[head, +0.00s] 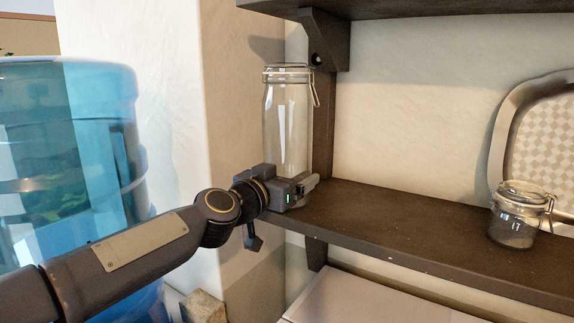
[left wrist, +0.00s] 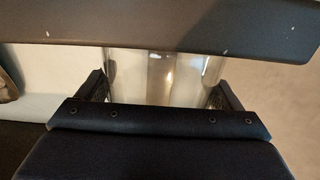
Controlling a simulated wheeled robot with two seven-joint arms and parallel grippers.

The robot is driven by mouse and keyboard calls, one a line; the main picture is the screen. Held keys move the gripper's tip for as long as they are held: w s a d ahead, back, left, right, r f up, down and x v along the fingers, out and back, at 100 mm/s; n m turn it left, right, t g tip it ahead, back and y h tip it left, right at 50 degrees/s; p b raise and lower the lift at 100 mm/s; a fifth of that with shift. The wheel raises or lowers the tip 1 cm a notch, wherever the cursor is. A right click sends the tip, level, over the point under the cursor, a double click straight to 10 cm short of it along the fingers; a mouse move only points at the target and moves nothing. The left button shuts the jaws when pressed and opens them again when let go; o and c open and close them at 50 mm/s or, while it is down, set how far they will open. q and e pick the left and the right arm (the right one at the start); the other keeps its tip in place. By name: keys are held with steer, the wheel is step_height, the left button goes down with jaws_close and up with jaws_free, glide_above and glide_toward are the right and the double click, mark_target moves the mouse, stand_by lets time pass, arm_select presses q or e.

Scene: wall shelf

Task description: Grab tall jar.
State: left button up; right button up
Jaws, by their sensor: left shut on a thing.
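The tall jar (head: 287,120) is clear glass with a wire clasp and a glass lid. It stands upright at the left end of the wooden wall shelf in the head view. My left gripper (head: 300,188) is at the jar's lower part and hides its base. In the left wrist view the jar (left wrist: 165,78) sits between the two fingers of the left gripper (left wrist: 160,97), one on each side, shut on it. I cannot tell whether the jar's base touches the shelf. My right gripper is not in view.
A small clasp jar (head: 515,215) stands on the lower shelf (head: 400,225) at the right, near a checkered tray (head: 545,140) leaning on the wall. An upper shelf (head: 420,8) is above. A large blue water bottle (head: 75,150) is at the left. The shelf's middle is clear.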

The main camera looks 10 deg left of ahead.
arm_select(q)
steer(key=shift+r, duration=0.3)
